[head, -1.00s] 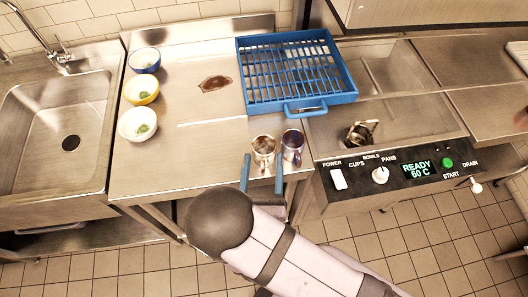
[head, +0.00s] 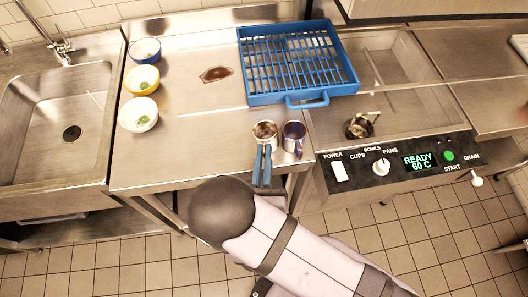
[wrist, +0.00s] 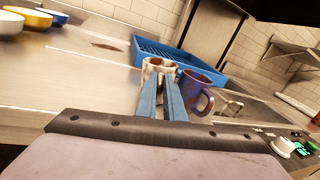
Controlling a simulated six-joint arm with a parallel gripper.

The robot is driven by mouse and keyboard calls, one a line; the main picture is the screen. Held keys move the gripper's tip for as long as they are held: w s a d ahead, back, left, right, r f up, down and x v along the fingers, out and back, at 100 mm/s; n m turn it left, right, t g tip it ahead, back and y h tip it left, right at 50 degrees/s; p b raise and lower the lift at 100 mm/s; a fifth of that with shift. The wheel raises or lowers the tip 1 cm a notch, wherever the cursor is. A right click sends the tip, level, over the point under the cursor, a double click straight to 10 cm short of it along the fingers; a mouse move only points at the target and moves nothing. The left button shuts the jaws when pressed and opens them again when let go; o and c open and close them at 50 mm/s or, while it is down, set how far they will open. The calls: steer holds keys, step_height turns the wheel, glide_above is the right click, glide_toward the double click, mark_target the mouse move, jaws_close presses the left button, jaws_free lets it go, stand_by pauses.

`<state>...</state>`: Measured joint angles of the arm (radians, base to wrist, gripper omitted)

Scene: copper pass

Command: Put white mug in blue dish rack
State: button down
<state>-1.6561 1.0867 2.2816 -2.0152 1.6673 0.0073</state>
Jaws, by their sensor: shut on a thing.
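The white mug (head: 265,130), with brown stains, stands upright near the front edge of the steel counter. It also shows in the wrist view (wrist: 152,66), partly hidden behind my fingers. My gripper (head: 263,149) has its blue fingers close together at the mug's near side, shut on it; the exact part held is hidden. In the wrist view the fingertips (wrist: 164,80) overlap the mug. The blue dish rack (head: 331,98) is an empty slatted tray with a front handle, at the back right of the counter; its side shows in the wrist view (wrist: 150,46).
A dark blue-purple mug (head: 293,133) stands close to the right of the white mug. Blue, yellow and white bowls (head: 137,115) line the counter's left side. A brown stain (head: 216,74) lies mid-counter. A basin with a metal item (head: 360,127) and a control panel (head: 418,161) are at right.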

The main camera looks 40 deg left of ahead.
step_height(320, 180, up, 10)
steer(key=b, duration=0.1)
stand_by(0.9)
